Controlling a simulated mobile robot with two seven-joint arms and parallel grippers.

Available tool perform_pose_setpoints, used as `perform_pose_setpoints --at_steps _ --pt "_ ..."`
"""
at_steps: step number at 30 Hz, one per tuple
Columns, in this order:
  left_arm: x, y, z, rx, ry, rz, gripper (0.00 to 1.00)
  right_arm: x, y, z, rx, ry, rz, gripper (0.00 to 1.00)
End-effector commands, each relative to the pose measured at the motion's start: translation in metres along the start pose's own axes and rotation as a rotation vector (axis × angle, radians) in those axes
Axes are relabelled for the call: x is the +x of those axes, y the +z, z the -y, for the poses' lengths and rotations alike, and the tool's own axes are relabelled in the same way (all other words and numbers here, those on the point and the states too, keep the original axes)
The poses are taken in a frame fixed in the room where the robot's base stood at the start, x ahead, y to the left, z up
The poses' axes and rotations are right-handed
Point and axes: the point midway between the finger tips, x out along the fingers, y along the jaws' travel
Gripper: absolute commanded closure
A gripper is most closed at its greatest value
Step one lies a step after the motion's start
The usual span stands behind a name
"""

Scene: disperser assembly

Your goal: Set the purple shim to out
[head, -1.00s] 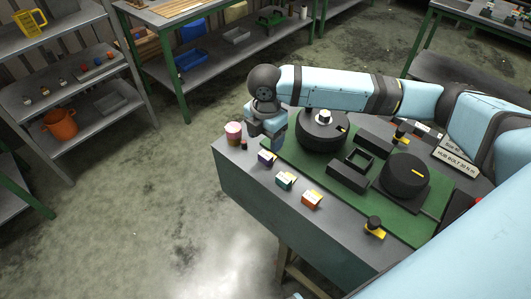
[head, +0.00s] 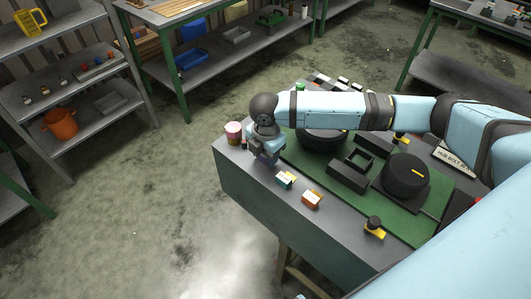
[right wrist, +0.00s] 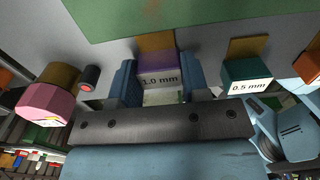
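My left gripper is not in view.
The teal 0.5 mm block (head: 285,180) and an orange block (head: 312,199) stand beside it along the bench edge. A pink-topped pot (head: 234,132) is on the other side, with a small dark red-topped cylinder (right wrist: 89,78) close by. The green board (head: 292,151) carries black fixtures.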

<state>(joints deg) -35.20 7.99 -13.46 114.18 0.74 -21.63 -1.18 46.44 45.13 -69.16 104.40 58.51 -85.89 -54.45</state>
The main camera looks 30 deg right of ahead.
Motion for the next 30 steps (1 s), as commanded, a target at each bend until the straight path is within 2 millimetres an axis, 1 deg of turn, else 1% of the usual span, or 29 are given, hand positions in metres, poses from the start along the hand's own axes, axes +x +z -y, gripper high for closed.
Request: perform_pose_setpoints --at_steps 1,2,3,7,11,14,22,23,24,26,30 --pt "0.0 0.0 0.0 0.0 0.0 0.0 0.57 0.0 0.0 0.0 0.0 0.0 0.0 0.89" --pt "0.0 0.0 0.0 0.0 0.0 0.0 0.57 0.0 0.0 0.0 0.0 0.0 0.0 0.96" --pt "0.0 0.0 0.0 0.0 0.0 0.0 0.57 0.0 0.0 0.0 0.0 -0.001 0.0 1.0" --pt "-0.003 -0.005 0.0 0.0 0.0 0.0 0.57 -0.002 -0.005 0.0 -0.001 -0.001 -0.001 1.0" --pt "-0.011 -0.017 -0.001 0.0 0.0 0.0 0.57 -0.005 -0.019 0.0 -0.002 -0.002 -0.002 1.0" --pt "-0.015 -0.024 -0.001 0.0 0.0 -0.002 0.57 -0.003 -0.029 0.0 -0.002 -0.002 -0.002 1.0" --pt "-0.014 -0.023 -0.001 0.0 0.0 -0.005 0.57 0.0 -0.031 0.0 -0.001 -0.001 -0.004 1.0" --pt "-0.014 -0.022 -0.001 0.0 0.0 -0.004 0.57 0.0 -0.031 0.0 -0.002 -0.001 -0.004 0.53" --pt "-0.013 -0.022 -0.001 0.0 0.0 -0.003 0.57 0.0 -0.031 0.0 -0.002 -0.001 -0.004 0.44" --pt "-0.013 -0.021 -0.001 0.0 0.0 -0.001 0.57 0.0 -0.031 0.0 -0.001 -0.001 -0.003 0.32" --pt "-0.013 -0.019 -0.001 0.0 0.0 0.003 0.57 0.0 -0.03 0.0 -0.001 -0.001 -0.002 0.32"
